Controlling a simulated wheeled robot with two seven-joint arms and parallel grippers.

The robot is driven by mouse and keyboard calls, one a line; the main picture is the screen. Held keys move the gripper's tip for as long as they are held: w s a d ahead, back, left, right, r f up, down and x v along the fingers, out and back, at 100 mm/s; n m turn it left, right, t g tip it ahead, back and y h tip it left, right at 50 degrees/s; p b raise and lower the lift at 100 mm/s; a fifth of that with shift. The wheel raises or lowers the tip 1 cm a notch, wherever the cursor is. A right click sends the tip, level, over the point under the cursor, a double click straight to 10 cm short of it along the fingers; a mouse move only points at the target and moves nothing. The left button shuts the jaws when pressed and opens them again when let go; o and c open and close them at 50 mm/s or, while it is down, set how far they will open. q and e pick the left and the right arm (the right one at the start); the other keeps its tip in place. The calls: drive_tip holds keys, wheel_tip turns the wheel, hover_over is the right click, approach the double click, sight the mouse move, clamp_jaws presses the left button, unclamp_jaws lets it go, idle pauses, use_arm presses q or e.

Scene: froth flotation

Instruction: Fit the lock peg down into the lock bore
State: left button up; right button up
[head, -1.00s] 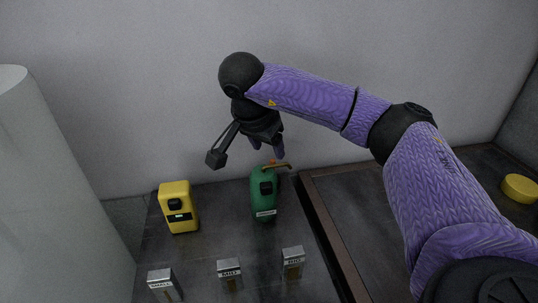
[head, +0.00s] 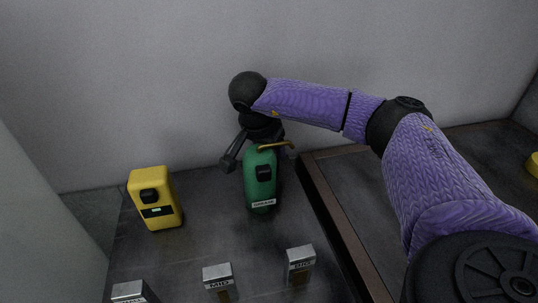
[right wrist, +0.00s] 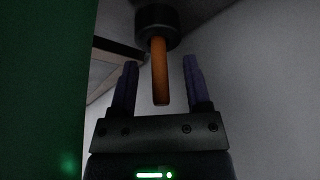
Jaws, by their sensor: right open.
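A green housing (head: 260,185) with a dark knob and a white label stands upright on the dark bench. A thin brass-coloured bar (head: 276,146) shows at its top. I cannot make out the lock bore. My left gripper is out of view.
A yellow housing (head: 154,203) stands left of the green one. Several small labelled blocks, one marked MID (head: 217,275), line the front. A raised brown-edged surface (head: 335,222) lies right, with a yellow object (head: 534,163) at the picture's edge. A wall stands close behind.

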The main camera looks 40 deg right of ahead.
drive_tip(key=shift+c, duration=0.3)
clamp_jaws()
drive_tip(key=shift+r, duration=0.1)
